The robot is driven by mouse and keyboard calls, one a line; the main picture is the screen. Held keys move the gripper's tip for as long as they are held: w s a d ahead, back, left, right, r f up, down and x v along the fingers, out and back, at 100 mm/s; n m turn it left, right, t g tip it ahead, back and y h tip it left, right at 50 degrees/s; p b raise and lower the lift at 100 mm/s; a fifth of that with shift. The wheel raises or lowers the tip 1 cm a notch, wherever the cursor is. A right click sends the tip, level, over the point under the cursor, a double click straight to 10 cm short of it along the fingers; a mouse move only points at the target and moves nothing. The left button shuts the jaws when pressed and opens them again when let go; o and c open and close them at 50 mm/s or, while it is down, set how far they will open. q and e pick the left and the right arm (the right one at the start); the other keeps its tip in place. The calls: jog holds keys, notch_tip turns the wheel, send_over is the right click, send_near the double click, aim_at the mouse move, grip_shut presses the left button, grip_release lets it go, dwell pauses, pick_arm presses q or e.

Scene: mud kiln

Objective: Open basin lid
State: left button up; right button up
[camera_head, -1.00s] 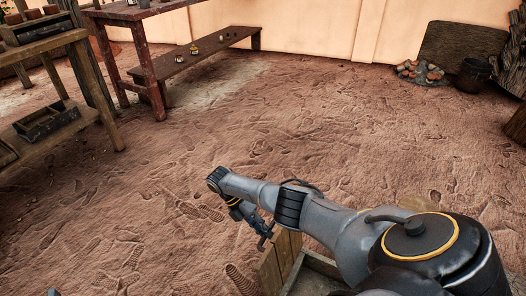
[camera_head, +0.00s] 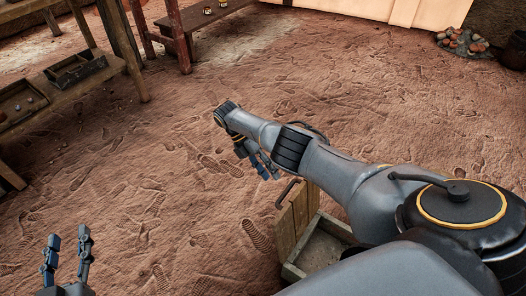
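The basin (camera_head: 292,271) is a wooden box at the lower middle, partly hidden behind my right arm. Its plank lid (camera_head: 298,214) stands steeply raised at the box's left side, and part of the pale inside shows. A dark bar handle (camera_head: 286,193) sticks out from the lid's left face. My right gripper (camera_head: 269,176) is just above and left of the handle, apart from it. Its fingers look parted and empty. My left gripper (camera_head: 66,246) is at the lower left, fingers upward, open and empty, far from the basin.
A wooden table with trays (camera_head: 83,69) stands at the upper left. A bench (camera_head: 215,14) is at the top. A pile of stones (camera_head: 463,41) and a dark pot (camera_head: 513,50) are at the upper right. The footprint-marked earth floor (camera_head: 170,190) between is clear.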

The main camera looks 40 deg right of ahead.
jog(key=shift+v, duration=1.9)
